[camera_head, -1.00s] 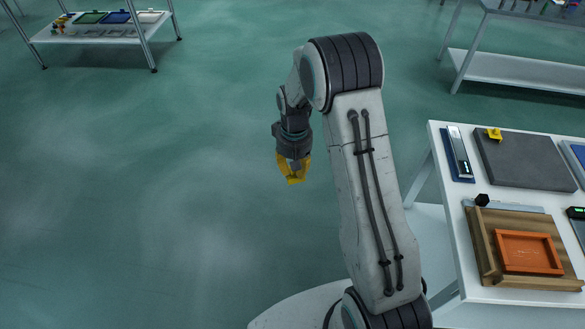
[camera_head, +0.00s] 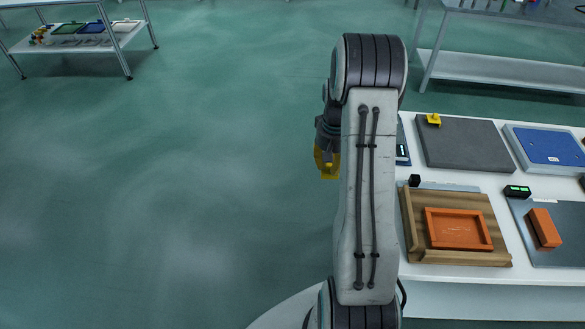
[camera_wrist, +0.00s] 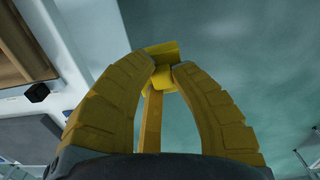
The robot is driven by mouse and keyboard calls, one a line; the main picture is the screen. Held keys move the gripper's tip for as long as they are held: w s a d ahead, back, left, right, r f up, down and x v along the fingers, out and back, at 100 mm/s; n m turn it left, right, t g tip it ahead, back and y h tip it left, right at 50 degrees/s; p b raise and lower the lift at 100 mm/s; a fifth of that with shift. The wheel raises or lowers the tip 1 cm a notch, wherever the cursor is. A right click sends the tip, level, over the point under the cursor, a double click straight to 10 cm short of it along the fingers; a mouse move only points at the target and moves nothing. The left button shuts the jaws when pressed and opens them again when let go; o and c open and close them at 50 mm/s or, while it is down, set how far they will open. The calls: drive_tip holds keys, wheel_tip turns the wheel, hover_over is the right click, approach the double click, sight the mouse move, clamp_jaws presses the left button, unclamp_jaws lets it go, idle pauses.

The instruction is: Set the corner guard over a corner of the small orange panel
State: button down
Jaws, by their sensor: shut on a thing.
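The small orange panel (camera_head: 458,243) lies flat in a wooden fixture (camera_head: 415,245) on the white table at the right of the head view. Its corners look bare. My gripper (camera_head: 328,172) hangs left of the table, over the floor, apart from the panel. Its yellow fingers (camera_wrist: 160,75) are shut on a small yellow piece, the corner guard (camera_wrist: 162,50), which shows between and beyond the fingertips in the wrist view. The fingers partly hide it. In the head view, it cannot be told apart from the yellow fingers.
A grey slab (camera_head: 465,146) with a small yellow piece (camera_head: 433,119) lies behind the fixture. A black cube (camera_head: 414,180) stands at the fixture's back edge. A blue panel (camera_head: 550,146) and an orange block (camera_head: 544,228) are at right. Open floor lies left.

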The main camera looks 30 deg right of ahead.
drive_tip(key=s+d+m+b, duration=0.1)
drive_tip(key=s+d+m, duration=0.1)
drive_tip(key=s+d, duration=0.65)
drive_tip(key=b, duration=0.3)
hover_over(437, 243)
drive_tip(key=shift+f+n, duration=0.4)
drive_tip(key=shift+f, duration=0.7)
drive_tip(key=shift+f, duration=0.3)
drive_tip(key=shift+f+b, duration=1)
drive_tip(key=shift+f, duration=0.75)
drive_tip(key=shift+f+b, duration=1.25)
drive_tip(key=shift+b, duration=0.1)
